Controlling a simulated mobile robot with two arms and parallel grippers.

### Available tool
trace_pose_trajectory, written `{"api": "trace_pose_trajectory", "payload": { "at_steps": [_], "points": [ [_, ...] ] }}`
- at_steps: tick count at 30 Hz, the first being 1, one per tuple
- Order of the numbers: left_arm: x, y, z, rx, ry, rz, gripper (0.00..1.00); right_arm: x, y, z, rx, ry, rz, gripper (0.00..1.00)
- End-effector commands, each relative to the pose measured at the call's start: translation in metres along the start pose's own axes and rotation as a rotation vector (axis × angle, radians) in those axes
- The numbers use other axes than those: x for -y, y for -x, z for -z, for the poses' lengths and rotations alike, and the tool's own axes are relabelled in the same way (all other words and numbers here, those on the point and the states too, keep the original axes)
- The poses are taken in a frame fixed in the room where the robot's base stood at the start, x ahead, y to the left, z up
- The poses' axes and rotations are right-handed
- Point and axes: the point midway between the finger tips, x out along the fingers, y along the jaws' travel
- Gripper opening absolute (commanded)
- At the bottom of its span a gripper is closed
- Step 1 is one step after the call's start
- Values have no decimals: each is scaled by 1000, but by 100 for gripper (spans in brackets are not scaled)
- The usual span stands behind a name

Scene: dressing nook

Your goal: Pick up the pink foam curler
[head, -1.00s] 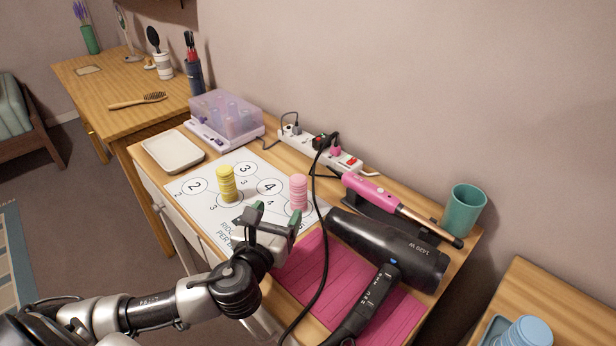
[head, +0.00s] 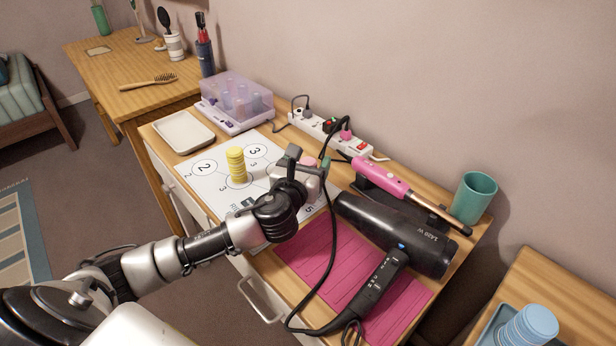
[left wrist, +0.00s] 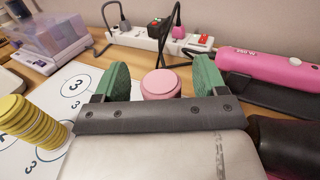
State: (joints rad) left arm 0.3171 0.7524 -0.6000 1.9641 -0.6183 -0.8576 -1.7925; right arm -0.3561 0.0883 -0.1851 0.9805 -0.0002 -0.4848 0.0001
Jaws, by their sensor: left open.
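The pink foam curler (left wrist: 160,84) stands upright on the white numbered sheet (head: 201,184). In the left wrist view it shows between the two green fingertips of my left gripper (left wrist: 160,80), beyond the palm edge, which hides its lower part. In the head view only the top of the pink curler (head: 309,162) shows behind my left gripper (head: 308,160). The left gripper is open, with its fingers on either side of the curler; I cannot tell whether they touch it. My right gripper is not in view.
A yellow curler stack (head: 236,165) stands left on the sheet. A black hair dryer (head: 395,232) lies on the pink mat (head: 310,252), its cord running close to my left gripper. A pink curling iron (head: 381,177) and a power strip (head: 330,134) lie behind.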

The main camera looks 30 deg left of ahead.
Motion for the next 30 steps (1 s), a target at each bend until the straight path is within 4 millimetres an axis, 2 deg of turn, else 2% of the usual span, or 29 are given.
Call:
{"api": "trace_pose_trajectory", "payload": {
  "at_steps": [4,5,17,25,30],
  "points": [
    [0,0,0,0,0,0,72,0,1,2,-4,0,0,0],
    [0,0,0,0,0,0,69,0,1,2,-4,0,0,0],
    [0,1,0,0,0,0,7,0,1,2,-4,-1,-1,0],
    [0,1,-1,0,0,0,6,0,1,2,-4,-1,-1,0],
    [0,0,-9,2,1,1,6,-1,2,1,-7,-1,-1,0]
  ]
}}
